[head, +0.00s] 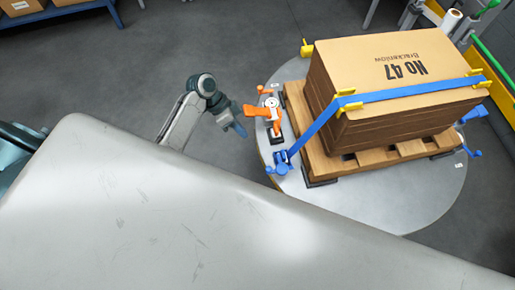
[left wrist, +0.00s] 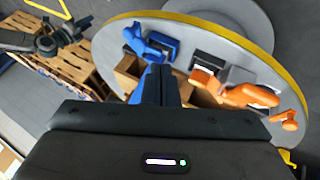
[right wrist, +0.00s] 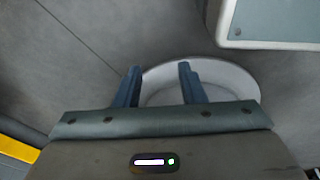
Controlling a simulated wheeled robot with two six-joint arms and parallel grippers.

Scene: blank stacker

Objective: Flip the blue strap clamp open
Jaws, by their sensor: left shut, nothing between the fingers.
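The blue strap clamp (head: 283,165) sits near the front-left edge of the round grey turntable (head: 410,207). The blue strap (head: 413,92) runs from it up over the carton stack. The clamp also shows in the left wrist view (left wrist: 150,42), above and just beyond my fingertips. I cannot tell its lever's exact position. My left gripper (head: 239,129) is shut and empty, left of the clamp and apart from it; its blue fingers (left wrist: 160,70) are together in the left wrist view. My right gripper (right wrist: 160,72) is open and empty, outside the head view.
An orange clamp (head: 265,113) stands on the turntable close to my left gripper, behind the blue clamp. Cartons (head: 385,70) marked No 47 sit on a wooden pallet (head: 370,160). Another blue clamp (head: 474,113) is at the right.

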